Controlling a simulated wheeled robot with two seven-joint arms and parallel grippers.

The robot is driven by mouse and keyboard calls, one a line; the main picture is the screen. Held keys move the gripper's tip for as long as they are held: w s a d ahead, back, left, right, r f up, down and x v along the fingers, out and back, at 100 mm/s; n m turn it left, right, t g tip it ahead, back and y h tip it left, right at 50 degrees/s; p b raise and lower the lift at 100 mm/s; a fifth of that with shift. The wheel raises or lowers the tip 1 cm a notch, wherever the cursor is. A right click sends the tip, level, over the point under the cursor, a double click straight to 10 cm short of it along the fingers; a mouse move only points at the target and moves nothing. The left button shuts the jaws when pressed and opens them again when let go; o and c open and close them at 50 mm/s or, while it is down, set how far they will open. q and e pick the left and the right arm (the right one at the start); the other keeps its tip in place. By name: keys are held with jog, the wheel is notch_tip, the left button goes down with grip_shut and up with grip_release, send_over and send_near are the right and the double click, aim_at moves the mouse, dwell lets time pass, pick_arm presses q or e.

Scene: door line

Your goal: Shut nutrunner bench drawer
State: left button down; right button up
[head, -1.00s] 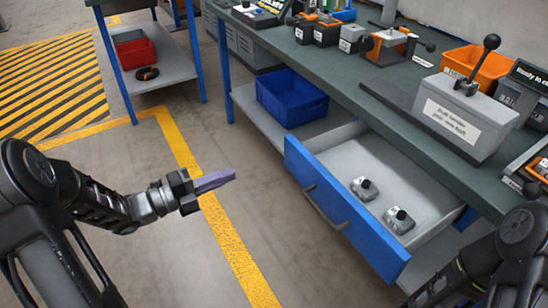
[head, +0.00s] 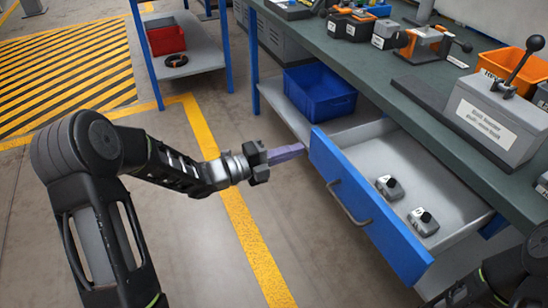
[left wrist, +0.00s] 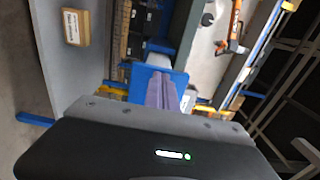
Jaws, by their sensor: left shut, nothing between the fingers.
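The bench drawer (head: 358,203) has a blue front with a grey bar handle (head: 347,207) and stands pulled out from under the green-topped bench. Two small grey devices with black knobs (head: 389,187) lie inside it. My left gripper (head: 290,152), with purple fingers, is shut and empty. In the head view its tips are just left of the drawer front's far end; I cannot tell whether they touch. In the left wrist view the purple fingers (left wrist: 161,92) overlap a blue surface. My right gripper is not in view; only part of my right arm shows at the lower right.
A blue bin (head: 320,92) stands on the bench's lower shelf behind the drawer. Tools, a grey lever box (head: 495,122) and an orange bin (head: 500,65) stand on the bench top. A side shelf holds a red bin (head: 166,38). The floor left of the drawer is clear.

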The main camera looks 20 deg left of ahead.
aim_at(310, 146)
pick_arm(q)
jog(key=shift+x, duration=0.95)
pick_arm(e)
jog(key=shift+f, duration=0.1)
pick_arm(q)
jog(key=shift+w, duration=0.1)
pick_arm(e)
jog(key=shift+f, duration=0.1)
